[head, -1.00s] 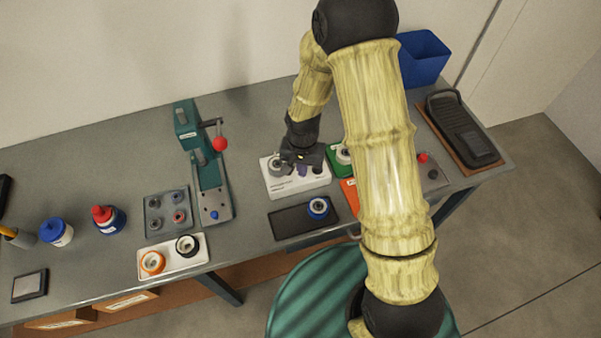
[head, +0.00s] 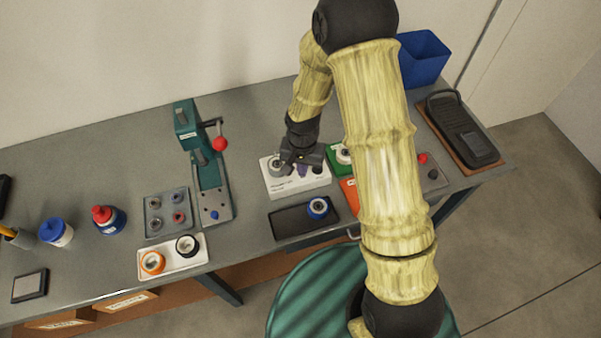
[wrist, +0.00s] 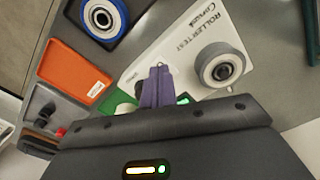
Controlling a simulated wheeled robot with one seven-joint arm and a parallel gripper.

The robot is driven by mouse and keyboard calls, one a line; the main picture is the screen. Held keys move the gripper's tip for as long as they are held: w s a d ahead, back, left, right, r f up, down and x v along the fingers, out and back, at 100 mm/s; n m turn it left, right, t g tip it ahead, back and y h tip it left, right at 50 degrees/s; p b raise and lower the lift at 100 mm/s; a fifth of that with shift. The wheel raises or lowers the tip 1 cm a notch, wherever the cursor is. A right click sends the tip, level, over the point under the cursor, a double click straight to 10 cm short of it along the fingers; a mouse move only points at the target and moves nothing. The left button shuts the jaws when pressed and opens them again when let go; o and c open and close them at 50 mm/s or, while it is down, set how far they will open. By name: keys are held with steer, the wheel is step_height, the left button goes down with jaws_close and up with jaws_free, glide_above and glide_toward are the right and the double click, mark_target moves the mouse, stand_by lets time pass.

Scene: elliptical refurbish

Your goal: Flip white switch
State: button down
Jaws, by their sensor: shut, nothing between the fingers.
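The white tester box (head: 285,186), printed "ROLLER TEST", lies on the grey bench under my gripper (head: 303,172). In the wrist view the box (wrist: 150,72) carries a grey-white roller (wrist: 221,66) at its right. My gripper's purple fingers (wrist: 159,70) are shut together and empty, over the box's printed face near its lower edge. A small green lit patch (wrist: 184,99) shows just right of the fingers. I cannot make out a white switch; the fingers and gripper body hide part of the box. Contact with the box cannot be told.
A dark tray (head: 290,222) with a blue roller (head: 318,208) lies in front of the box. An orange tray (wrist: 75,72) and a green tray (head: 336,164) sit close to its right. A teal press (head: 205,170) stands left. Bare bench lies between press and box.

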steer(key=shift+f+b, duration=0.7)
steer(key=shift+f, duration=0.15)
stand_by(1.1)
steer(key=shift+r, duration=0.1)
steer(key=shift+r+p, duration=2.6)
steer(key=shift+r, duration=0.8)
steer(key=s+d+r+n+t+b, duration=0.1)
steer(key=s+d+r+n+t, duration=0.1)
steer(key=s+d+r, duration=0.8)
steer(key=d+r, duration=0.3)
steer(key=r, duration=0.1)
steer(key=shift+s+r+n+t+b, duration=0.15)
steer(key=shift+r+n+t+b, duration=0.15)
steer(key=shift+n+b, duration=0.1)
